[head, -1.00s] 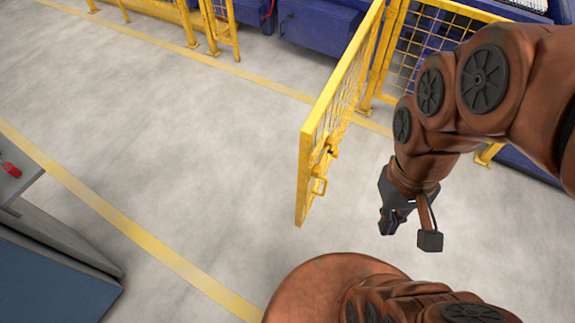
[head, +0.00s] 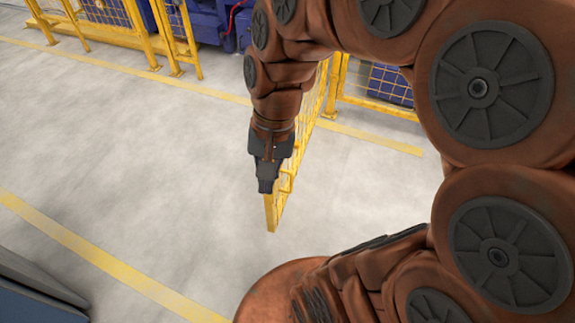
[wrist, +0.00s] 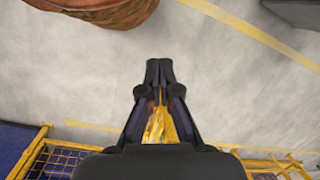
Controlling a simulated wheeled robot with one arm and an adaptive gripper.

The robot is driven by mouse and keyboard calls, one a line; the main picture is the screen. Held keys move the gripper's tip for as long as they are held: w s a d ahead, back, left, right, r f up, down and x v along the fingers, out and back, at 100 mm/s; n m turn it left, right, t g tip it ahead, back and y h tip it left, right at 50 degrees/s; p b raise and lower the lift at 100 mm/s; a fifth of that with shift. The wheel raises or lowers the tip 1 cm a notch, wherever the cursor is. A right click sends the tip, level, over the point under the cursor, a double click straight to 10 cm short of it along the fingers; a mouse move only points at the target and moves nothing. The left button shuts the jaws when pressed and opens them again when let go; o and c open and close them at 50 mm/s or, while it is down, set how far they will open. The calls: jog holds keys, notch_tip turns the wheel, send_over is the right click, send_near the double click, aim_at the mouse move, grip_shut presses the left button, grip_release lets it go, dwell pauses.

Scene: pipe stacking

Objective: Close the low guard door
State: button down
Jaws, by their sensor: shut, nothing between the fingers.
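The low guard door (head: 271,213) is a yellow frame with mesh. It stands open, swung out from the fence line toward me, with its far end by the right fence post. My gripper (head: 267,187) points down and overlaps the door's near end in the head view, hiding its top part and most of the latch side. In the wrist view the fingers (wrist: 160,66) are together and empty. Yellow door metal (wrist: 160,127) shows between and below the finger bases. I cannot tell whether the gripper touches the door.
Yellow fence sections stand at the back left (head: 112,14) and right (head: 388,88), with an opening between them. Blue machinery (head: 207,22) is behind. A grey-blue cabinet (head: 38,288) is at the lower left. The floor left of the door is clear, with yellow lines.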

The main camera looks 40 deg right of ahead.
jog(key=w+d+f+m+t+y+b, duration=0.3)
jog(key=w+d+f+m+t+b, duration=0.1)
jog(key=w+d+f+m+b, duration=0.8)
jog(key=d+f+m+t+b, duration=0.2)
jog(key=d+f+m+b, duration=0.1)
jog(key=d+m+b, duration=0.3)
jog(key=d+f+m+t+b, duration=0.1)
jog(key=d+f+m+b, duration=0.25)
jog(key=d, duration=0.55)
jog(key=w+r+b+x, duration=0.1)
jog(key=w+b+x, duration=0.1)
jog(key=x, duration=1.1)
jog(key=shift+w+a+r+h+b, duration=0.15)
jog(key=shift+a+r+h+b, duration=0.2)
jog(key=shift+b, duration=0.5)
